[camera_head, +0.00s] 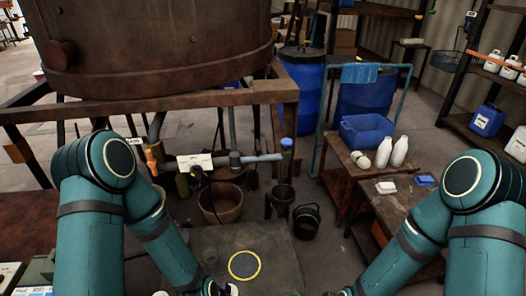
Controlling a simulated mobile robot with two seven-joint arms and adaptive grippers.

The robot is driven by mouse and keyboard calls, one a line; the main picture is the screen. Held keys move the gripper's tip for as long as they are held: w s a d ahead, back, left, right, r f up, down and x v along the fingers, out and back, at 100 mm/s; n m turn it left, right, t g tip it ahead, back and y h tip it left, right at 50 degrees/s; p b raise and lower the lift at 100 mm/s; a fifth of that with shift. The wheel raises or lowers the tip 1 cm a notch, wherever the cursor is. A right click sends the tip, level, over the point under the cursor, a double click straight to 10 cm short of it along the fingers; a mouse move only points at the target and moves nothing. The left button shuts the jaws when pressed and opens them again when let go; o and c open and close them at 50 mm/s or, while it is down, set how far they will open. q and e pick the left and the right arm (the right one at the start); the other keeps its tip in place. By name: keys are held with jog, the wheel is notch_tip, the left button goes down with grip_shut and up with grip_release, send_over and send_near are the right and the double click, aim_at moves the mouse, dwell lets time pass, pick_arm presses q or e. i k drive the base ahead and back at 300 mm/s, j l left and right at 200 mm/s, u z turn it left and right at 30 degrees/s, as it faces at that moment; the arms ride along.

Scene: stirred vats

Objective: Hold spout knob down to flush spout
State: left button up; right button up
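A grey pipe with a spout (250,158) runs to the right below the big rusty vat (150,45). A blue knob (287,142) sits on top of its right end. An orange handle (151,157) stands further left, by a small white label (194,161). My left gripper (228,289) and my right gripper (338,292) are low at the bottom edge, mostly cut off, well below and apart from the blue knob. Their fingers cannot be made out. Nothing touches the knob.
A wooden table (340,178) with a blue bin (368,131) and white bottles is at the right. A metal frame (200,98) carries the vat.

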aim_at(286, 142)
jog(key=k, duration=0.65)
jog(key=u, duration=1.7)
jog(key=l, duration=2.5)
jog(key=k, duration=0.05)
